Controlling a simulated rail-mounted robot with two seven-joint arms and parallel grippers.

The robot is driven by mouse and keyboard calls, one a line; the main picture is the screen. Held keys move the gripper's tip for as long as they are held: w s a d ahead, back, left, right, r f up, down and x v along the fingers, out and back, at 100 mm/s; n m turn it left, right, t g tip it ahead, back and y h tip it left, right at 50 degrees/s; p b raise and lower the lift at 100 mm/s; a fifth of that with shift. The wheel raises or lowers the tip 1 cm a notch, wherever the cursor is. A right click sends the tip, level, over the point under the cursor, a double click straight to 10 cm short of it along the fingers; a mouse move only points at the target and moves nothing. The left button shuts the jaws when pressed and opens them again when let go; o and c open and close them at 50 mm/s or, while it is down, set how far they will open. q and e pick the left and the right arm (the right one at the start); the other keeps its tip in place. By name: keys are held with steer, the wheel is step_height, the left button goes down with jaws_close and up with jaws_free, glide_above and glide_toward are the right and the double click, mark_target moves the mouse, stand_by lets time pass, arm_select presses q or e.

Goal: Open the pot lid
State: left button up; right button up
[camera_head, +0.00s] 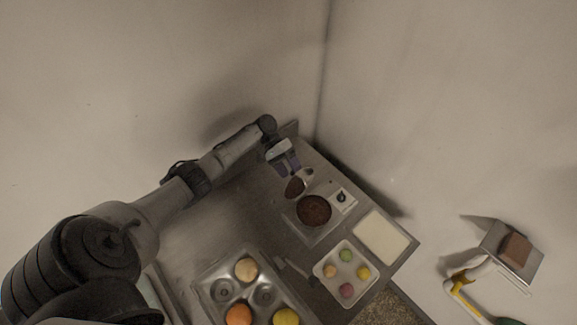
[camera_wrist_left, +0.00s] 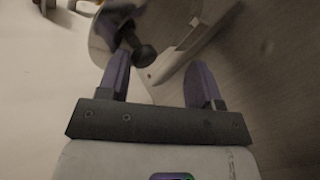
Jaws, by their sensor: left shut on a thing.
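The pot (camera_head: 313,210) stands on the counter with its round top uncovered, and its brown contents show. The pot lid (camera_head: 302,182) appears as a small shiny, dark-brown round piece, tilted, just behind and left of the pot and apart from its opening. My left gripper (camera_head: 287,166) is directly above the lid, shut on it. In the left wrist view, my gripper's purple fingers (camera_wrist_left: 162,85) stand apart. A dark knob (camera_wrist_left: 145,56) and part of a round rim lie near the left finger; the grip itself is unclear there. My right gripper is not in view.
A dark knob on a white panel (camera_head: 342,198) is right of the pot. In front are a white dish (camera_head: 322,271) of several coloured sweets, a pale tray (camera_head: 383,236) and a muffin tin (camera_head: 208,288). Walls close in behind. A brown block (camera_head: 515,248) sits far right.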

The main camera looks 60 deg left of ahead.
arm_select(q)
steer(key=shift+s+f, duration=0.15)
steer(key=shift+f, duration=0.15)
steer(key=b+v, duration=0.2)
steer(key=v, duration=0.6)
steer(key=shift+d+r, duration=0.15)
steer(key=shift+d, duration=0.05)
